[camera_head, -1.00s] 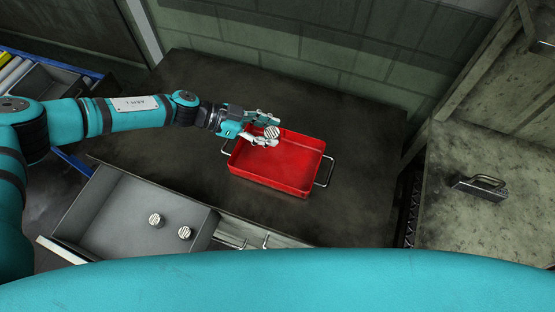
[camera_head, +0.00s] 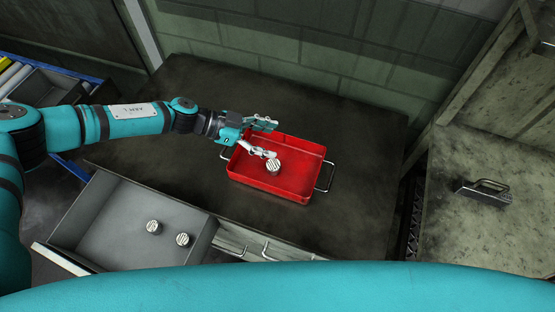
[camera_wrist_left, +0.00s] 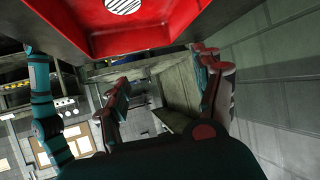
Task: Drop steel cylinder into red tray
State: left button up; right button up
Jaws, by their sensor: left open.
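The red tray (camera_head: 300,181) stands on the dark table, with a wire handle at each end. In the left wrist view the tray (camera_wrist_left: 180,22) fills the top, with the cylinder (camera_wrist_left: 123,5) cut off by the upper edge. My left gripper (camera_head: 275,139) is open and empty over the tray's upper left corner, apart from the cylinder. In the left wrist view its fingers (camera_wrist_left: 165,95) are spread. My right gripper is not in view.
Two more steel cylinders, one on the left (camera_head: 153,227) and one on the right (camera_head: 182,240), lie in the open grey drawer (camera_head: 110,205). A dark handled block (camera_head: 484,191) sits on the right-hand bench (camera_head: 460,235). The table right of the tray is clear.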

pick_arm(q)
jog(key=v, duration=1.1)
jog(key=shift+a+r, duration=0.2)
jog(key=shift+a, duration=0.15)
jog(key=shift+f, duration=0.1)
